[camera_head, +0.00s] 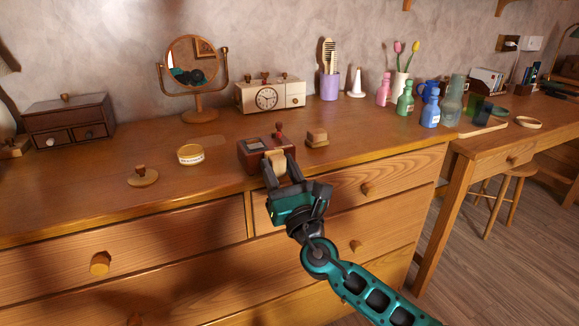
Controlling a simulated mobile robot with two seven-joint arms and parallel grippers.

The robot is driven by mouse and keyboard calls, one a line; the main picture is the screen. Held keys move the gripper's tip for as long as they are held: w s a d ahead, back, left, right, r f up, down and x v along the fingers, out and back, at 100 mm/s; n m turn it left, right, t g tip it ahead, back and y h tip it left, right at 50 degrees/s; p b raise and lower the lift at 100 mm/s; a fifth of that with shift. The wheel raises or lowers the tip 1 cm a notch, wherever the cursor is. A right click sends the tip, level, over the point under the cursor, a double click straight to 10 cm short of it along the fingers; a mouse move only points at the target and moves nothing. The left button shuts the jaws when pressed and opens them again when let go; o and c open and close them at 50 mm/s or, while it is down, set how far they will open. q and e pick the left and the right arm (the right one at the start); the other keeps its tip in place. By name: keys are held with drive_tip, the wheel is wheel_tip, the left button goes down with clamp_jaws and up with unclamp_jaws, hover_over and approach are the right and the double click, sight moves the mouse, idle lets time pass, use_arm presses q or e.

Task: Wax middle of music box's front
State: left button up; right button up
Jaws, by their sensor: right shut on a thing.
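A small reddish-brown box with a dark panel on top and a red knob, apparently the music box (252,158), stands near the front edge of the dresser top. My right gripper (281,174) is at its front right side. It is shut on a small tan block or pad (276,165), which looks close against the box's front. The fingers hide part of that front, and I cannot tell whether the pad touches it. A round yellow tin with a white label (190,156) stands to the left of the box. My left gripper is not in view.
A knobbed wooden disc (142,178) lies at left, and a knobbed tan block (316,138) stands right of the box. A clock (267,98), round mirror (192,62) and dark drawer chest (70,122) stand behind. Bottles (405,100) crowd the right end.

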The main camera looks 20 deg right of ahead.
drive_tip(key=shift+s+a, duration=0.1)
drive_tip(key=shift+a, duration=1.85)
drive_tip(key=p, duration=0.2)
approach(255, 159)
drive_tip(key=shift+s+r, duration=0.25)
drive_tip(key=shift+r, duration=1)
drive_tip(key=s, duration=0.3)
